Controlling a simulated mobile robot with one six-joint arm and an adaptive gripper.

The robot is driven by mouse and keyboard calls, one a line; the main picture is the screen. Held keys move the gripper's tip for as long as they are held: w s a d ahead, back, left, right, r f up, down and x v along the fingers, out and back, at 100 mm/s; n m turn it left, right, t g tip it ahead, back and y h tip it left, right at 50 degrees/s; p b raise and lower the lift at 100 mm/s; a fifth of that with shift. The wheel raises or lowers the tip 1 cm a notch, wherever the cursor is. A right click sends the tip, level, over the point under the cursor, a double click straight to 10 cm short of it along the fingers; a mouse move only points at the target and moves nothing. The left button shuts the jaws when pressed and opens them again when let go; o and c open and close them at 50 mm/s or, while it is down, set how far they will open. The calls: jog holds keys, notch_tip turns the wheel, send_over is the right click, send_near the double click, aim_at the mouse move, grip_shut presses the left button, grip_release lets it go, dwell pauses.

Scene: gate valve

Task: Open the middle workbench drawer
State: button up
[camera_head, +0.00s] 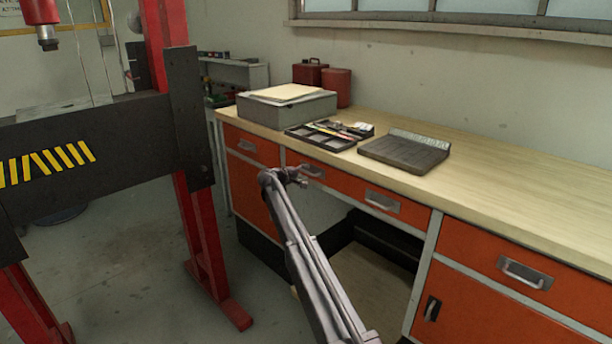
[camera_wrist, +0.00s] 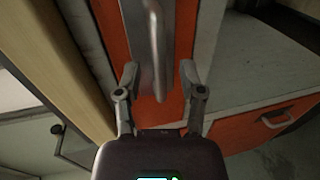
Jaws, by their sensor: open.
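The middle drawer (camera_head: 345,187) is a wide orange front below the workbench top, and it looks shut. It has a grey left handle (camera_head: 312,171) and a grey right handle (camera_head: 382,201). My gripper (camera_head: 299,180) is at the drawer's left handle. In the wrist view, my gripper (camera_wrist: 159,76) is open, with one finger on each side of a metal handle (camera_wrist: 157,45). The end of the handle lies between the fingertips. I cannot tell whether either finger touches it. Orange drawer front (camera_wrist: 112,28) shows behind the handle.
The workbench top (camera_head: 500,180) carries a grey box (camera_head: 287,110), a tool tray (camera_head: 320,137) and a dark flat case (camera_head: 405,152). Orange drawers (camera_head: 252,146) and (camera_head: 495,265) flank the middle one. A red press frame (camera_head: 203,230) stands close on the left. Open space lies below the drawer.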

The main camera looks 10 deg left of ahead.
jog(key=shift+w+d+f, duration=0.1)
jog(key=shift+w+d, duration=0.25)
jog(key=shift+w, duration=0.1)
grip_shut()
jog(key=shift+s, duration=0.15)
